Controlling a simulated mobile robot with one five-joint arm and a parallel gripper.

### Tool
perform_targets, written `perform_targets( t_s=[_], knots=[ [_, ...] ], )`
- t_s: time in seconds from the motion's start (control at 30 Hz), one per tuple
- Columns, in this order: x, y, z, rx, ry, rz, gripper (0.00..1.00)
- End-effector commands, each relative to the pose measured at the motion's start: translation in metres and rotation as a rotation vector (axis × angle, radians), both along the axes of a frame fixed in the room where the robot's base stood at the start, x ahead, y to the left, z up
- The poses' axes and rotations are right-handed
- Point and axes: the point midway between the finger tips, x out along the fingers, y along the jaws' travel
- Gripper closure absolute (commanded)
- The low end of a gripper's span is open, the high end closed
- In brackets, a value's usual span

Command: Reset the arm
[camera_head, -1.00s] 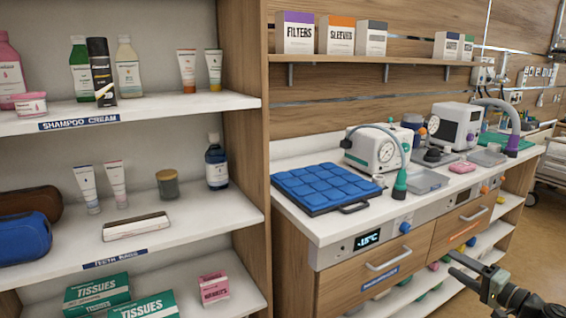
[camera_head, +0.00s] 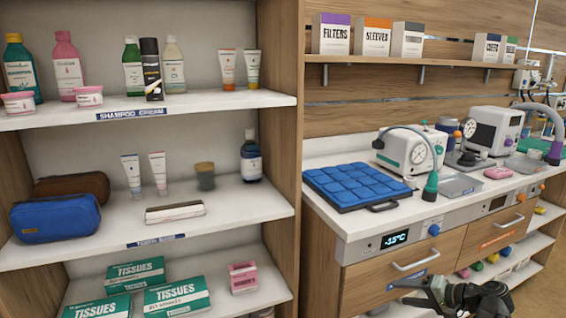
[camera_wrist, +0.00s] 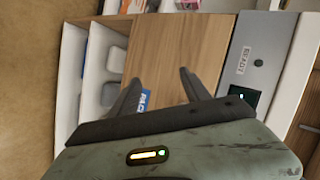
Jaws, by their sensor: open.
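My gripper (camera_head: 424,290) is at the lower right of the head view, in front of the wooden drawers below the counter. In the wrist view my gripper (camera_wrist: 157,90) shows two dark fingers spread apart with nothing between them. Beyond the fingers is a wooden drawer front (camera_wrist: 165,50), with a blue label partly behind the left finger. The gripper appears apart from the drawers and shelves.
A white shelf unit (camera_head: 205,108) with toiletries, pouches and tissue boxes fills the left. The counter (camera_head: 350,222) carries a blue padded tray (camera_head: 355,185) and devices. A drawer handle (camera_head: 415,258) juts out near my gripper. Floor shows at lower right.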

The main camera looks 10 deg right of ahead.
Motion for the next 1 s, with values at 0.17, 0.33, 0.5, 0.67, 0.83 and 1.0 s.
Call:
perform_targets(
  t_s=[0.17,0.33,0.5,0.67,0.83,1.0],
  knots=[
    [0.018,0.128,-0.061,-0.207,0.265,0.263,0.45],
    [0.009,0.207,-0.098,-0.451,0.45,0.442,0.45],
    [-0.003,0.254,-0.114,-0.663,0.547,0.549,0.45],
    [-0.011,0.286,-0.118,-0.845,0.597,0.616,0.45],
    [-0.012,0.289,-0.067,-0.879,0.607,0.619,0.45],
    [-0.012,0.289,-0.014,-0.878,0.607,0.618,0.45]
  ],
)
